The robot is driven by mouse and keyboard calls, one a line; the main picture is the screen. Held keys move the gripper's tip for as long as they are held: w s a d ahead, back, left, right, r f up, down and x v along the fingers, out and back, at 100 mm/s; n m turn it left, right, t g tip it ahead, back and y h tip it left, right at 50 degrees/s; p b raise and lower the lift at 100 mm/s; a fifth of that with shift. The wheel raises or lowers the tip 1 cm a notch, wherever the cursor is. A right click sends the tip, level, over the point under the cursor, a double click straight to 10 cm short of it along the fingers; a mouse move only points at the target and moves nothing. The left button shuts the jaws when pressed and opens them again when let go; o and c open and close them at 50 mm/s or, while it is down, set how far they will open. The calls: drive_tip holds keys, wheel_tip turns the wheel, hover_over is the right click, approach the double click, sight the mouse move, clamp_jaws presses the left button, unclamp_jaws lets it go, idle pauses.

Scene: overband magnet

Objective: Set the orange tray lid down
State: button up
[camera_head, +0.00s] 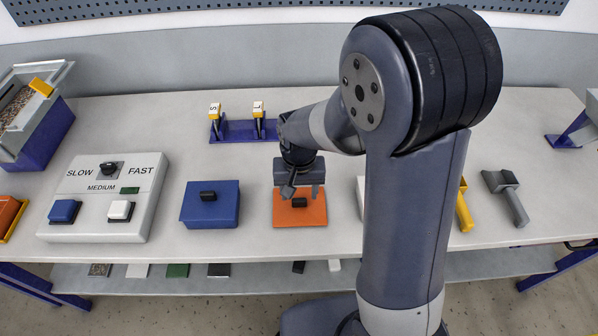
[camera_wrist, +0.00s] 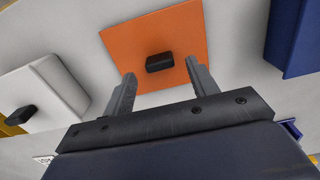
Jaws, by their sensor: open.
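The orange tray lid (camera_head: 300,217) lies flat on the bench, a thin square plate with a black knob (camera_head: 299,202) at its middle. It also shows in the wrist view (camera_wrist: 183,28), with its knob (camera_wrist: 160,62) beyond the fingertips. My gripper (camera_head: 303,190) is above the lid's far part. In the wrist view my gripper (camera_wrist: 160,80) is open, with its fingers apart and nothing between them. The knob appears free of both fingers.
A blue box with a black knob (camera_head: 210,210) stands left of the lid. A white box (camera_wrist: 55,90) is on its other side, mostly behind my arm in the head view. A speed control panel (camera_head: 105,190) is farther left. Blue stands (camera_head: 237,130) are behind.

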sight(299, 200)
wheel_tip(299, 200, up, 9)
